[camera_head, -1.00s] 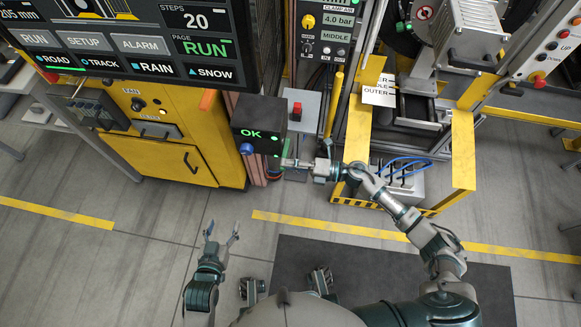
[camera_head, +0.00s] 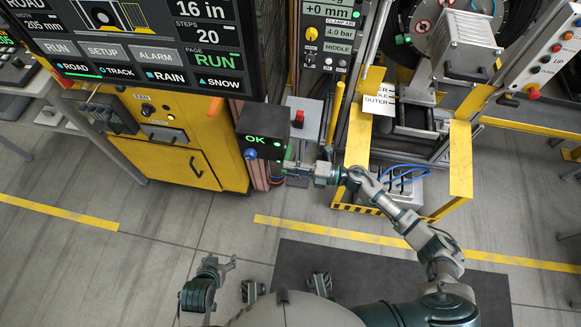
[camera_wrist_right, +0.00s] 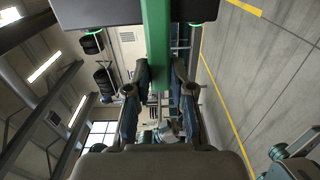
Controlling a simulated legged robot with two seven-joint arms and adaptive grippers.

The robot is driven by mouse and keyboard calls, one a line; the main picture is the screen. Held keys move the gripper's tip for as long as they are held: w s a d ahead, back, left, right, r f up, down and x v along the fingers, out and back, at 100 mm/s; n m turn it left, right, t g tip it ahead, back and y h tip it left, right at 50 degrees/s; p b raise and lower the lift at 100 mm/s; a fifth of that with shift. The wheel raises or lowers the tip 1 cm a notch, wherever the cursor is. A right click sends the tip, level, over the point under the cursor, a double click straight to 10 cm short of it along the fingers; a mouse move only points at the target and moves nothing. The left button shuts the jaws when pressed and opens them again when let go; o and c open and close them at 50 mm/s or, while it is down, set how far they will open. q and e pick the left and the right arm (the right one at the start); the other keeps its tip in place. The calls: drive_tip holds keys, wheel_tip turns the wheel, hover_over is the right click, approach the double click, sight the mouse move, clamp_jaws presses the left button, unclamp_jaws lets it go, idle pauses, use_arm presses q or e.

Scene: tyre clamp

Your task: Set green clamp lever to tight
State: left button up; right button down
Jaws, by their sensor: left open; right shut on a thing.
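The green clamp lever (camera_wrist_right: 158,45) shows large in the right wrist view, coming down from a dark box at the top. My right gripper (camera_wrist_right: 159,88) is shut on the lever's lower end, one finger on each side. My left gripper (camera_head: 222,266) is open and empty, low over the floor at the bottom left.
A large screen (camera_head: 140,50) and a yellow cabinet (camera_head: 175,150) stand at the left. A yellow-framed machine (camera_head: 459,165) with a white label card (camera_head: 379,100) stands at the right. A red button (camera_head: 299,114) is behind the box.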

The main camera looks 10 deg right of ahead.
drive_tip(key=c, duration=1.1)
unclamp_jaws()
drive_tip(key=shift+w+d, duration=0.2)
drive_tip(key=shift+o, duration=0.5)
drive_tip(key=shift+f, duration=0.1)
drive_tip(key=shift+s+d, duration=0.1)
drive_tip(key=v, duration=1.2)
